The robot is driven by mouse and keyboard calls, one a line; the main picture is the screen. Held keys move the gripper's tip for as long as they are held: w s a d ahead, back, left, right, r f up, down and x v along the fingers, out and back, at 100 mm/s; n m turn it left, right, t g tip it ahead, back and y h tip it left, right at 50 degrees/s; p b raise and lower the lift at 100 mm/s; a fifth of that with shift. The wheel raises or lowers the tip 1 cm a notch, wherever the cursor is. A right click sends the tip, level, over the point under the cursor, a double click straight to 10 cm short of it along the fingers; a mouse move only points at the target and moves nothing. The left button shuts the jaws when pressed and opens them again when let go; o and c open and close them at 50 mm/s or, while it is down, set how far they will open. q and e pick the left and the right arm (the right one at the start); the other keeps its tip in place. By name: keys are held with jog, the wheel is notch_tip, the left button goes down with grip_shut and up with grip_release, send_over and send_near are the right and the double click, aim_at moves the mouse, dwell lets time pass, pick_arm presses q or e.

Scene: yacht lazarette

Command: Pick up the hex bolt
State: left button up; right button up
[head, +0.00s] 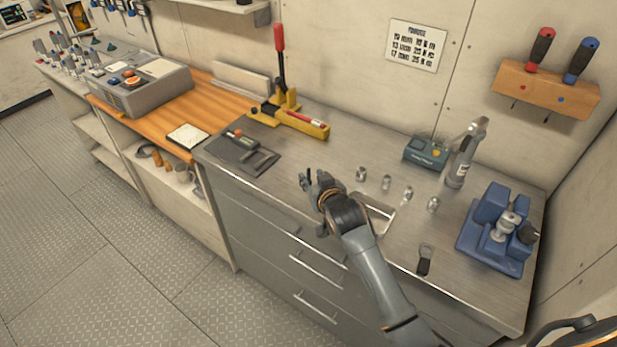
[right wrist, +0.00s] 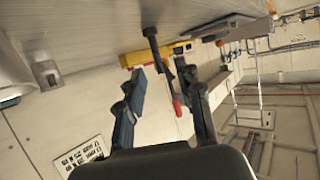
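My right gripper (head: 315,180) is above the front part of the steel counter (head: 330,150), near the left end of the metal-rimmed recess. In the right wrist view its fingers (right wrist: 160,68) are spread apart. A dark, bolt-like piece (right wrist: 155,50) with a wider end toward the counter shows between and beyond the fingertips. It looks like the hex bolt, but I cannot tell for certain, nor whether a finger touches it. In the head view I cannot make it out beside the dark fingers. My left gripper is not in view.
Several small metal cylinders (head: 386,183) stand right of the gripper. A blue fixture (head: 476,240) holding a metal part is at the right end. A dark plate (head: 240,152) and a yellow tool with red handle (head: 305,124) lie to the left. A green-grey box (head: 424,152) stands near the wall.

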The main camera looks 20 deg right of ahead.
aim_at(309, 173)
jog(key=p+x, duration=0.1)
jog(key=x, duration=0.2)
jog(key=shift+w+f, duration=0.15)
jog(key=shift+w, duration=0.15)
jog(key=shift+w+f, duration=0.3)
jog(key=shift+w, duration=0.25)
grip_shut()
